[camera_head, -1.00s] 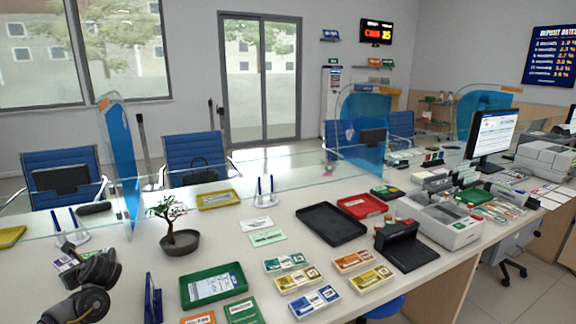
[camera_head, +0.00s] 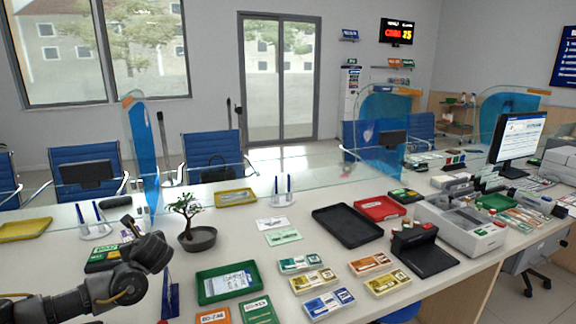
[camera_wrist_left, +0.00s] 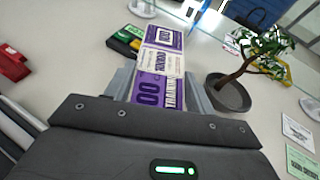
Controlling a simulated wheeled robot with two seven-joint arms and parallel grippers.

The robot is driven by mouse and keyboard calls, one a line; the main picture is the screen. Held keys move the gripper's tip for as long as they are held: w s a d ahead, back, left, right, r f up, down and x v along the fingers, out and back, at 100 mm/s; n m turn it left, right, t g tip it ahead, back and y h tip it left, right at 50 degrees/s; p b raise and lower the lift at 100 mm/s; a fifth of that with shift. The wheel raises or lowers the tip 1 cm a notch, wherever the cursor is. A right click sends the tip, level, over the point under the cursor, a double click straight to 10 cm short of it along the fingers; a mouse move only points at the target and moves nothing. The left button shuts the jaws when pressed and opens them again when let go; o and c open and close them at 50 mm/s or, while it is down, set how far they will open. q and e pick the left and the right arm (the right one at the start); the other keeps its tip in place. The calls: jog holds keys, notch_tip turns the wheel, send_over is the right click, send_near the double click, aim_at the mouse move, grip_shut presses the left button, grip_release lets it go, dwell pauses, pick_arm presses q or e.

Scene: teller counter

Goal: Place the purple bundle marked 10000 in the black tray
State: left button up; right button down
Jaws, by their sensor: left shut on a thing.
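The purple bundle (camera_wrist_left: 158,62), with white bands and printing, is between the fingers of my left gripper (camera_wrist_left: 160,84) in the left wrist view. The gripper is shut on it, and the bundle points away from the wrist over the counter. The black tray (camera_head: 347,226) lies empty on the counter, right of the plant and well away from the left gripper. My right gripper is not in view.
The potted plant (camera_head: 197,238) stands close to my left gripper. A green tray (camera_head: 227,283), several banded bundles (camera_head: 301,263), a red tray (camera_head: 380,208) and a black device (camera_head: 425,252) surround the black tray's area.

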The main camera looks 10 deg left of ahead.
pick_arm(q)
jog(key=w+d+r+m+t+h, duration=0.1)
jog(key=d+r+m+t+h, duration=0.15)
jog(key=d, duration=0.55)
jog(key=w+d+r+m+t+h, duration=0.15)
jog(key=d+r, duration=0.25)
jog(key=d, duration=0.4)
jog(key=s+d+r+m+t+h, duration=0.1)
jog(key=s+d+m+h, duration=0.2)
jog(key=d, duration=0.6)
jog(key=s+d+r+m+t+h, duration=0.1)
jog(key=s+d+m+h, duration=0.3)
jog(key=d, duration=0.5)
jog(key=shift+b+v, duration=0.35)
jog(key=shift+v, duration=0.65)
jog(key=shift+a, duration=0.1)
